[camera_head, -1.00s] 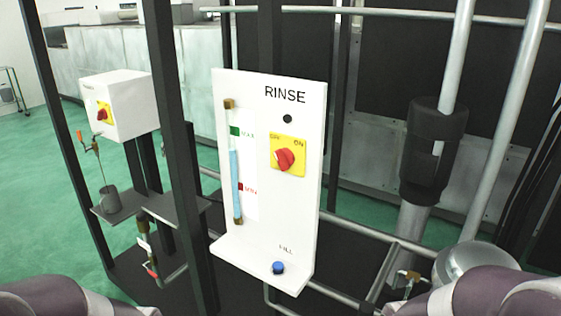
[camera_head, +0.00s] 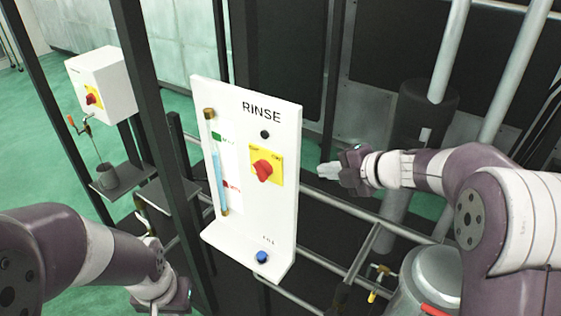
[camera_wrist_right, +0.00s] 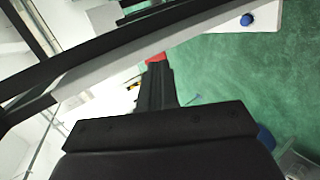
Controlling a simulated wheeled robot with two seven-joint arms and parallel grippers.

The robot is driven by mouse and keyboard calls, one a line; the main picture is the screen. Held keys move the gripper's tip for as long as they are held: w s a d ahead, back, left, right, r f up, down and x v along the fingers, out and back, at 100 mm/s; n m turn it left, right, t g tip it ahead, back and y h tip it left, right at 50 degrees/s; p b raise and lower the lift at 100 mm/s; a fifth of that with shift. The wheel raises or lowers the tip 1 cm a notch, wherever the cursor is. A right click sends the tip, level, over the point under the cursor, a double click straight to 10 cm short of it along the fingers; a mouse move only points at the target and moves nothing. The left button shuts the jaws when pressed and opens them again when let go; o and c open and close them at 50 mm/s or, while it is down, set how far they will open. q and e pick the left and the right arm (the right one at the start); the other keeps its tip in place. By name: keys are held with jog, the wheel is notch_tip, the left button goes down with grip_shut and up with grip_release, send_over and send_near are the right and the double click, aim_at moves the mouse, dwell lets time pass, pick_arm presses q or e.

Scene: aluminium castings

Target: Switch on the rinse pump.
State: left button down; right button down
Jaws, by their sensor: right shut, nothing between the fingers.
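The white RINSE panel (camera_head: 235,190) stands upright in the middle of the head view. Its red rotary knob (camera_head: 263,170) sits on a yellow plate marked OFF and ON; its exact pointing is too small to tell. My right gripper (camera_head: 322,171) is shut and empty, just right of the panel, level with the knob and apart from it. The right wrist view shows its dark fingers (camera_wrist_right: 155,82) with a small red thing (camera_wrist_right: 155,58) at their tips; I cannot tell what it is. My left gripper (camera_head: 178,299) is low at the left, its fingers unclear.
A blue FILL button (camera_head: 262,256) is on the panel's bottom ledge. A white box (camera_head: 102,85) with another red knob is behind at the left, above a grey cup (camera_head: 106,175). Dark posts (camera_head: 160,140) and metal pipes (camera_head: 350,205) surround the panel.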

jog(key=s+a+n+g+y, duration=0.1)
jog(key=s+a+n+g, duration=0.1)
jog(key=n, duration=0.1)
jog(key=p, duration=0.4)
send_near(265, 180)
jog(key=x, duration=0.6)
jog(key=shift+s, duration=0.1)
jog(key=shift+w+a+f, duration=0.2)
jog(key=shift+a+f, duration=0.1)
jog(key=shift+a, duration=0.05)
